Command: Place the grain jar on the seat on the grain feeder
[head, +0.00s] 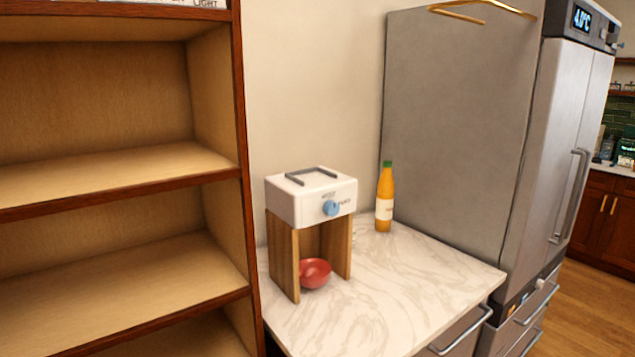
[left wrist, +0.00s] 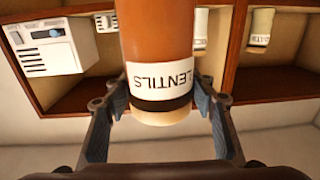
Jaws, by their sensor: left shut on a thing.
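The grain feeder (head: 312,205) stands on the marble counter in the head view. It has a white top box with a blue knob, wooden side legs and a red bowl (head: 315,273) between them. The seat (head: 311,176), a grey bracket on top of the box, is empty. In the left wrist view my left gripper (left wrist: 161,95) is shut on the grain jar (left wrist: 160,35), an orange-brown jar with a white LENTILS label that reads upside down there. The jar's far end is cut off by the frame. Neither gripper shows in the head view.
An orange bottle (head: 384,200) stands right of the feeder, near a tall grey fridge (head: 460,120). Empty wooden shelves (head: 110,180) rise at the left. The marble counter (head: 400,275) is clear in front. Behind the held jar, the wrist view shows shelved jars (left wrist: 261,28) and a white appliance (left wrist: 58,42).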

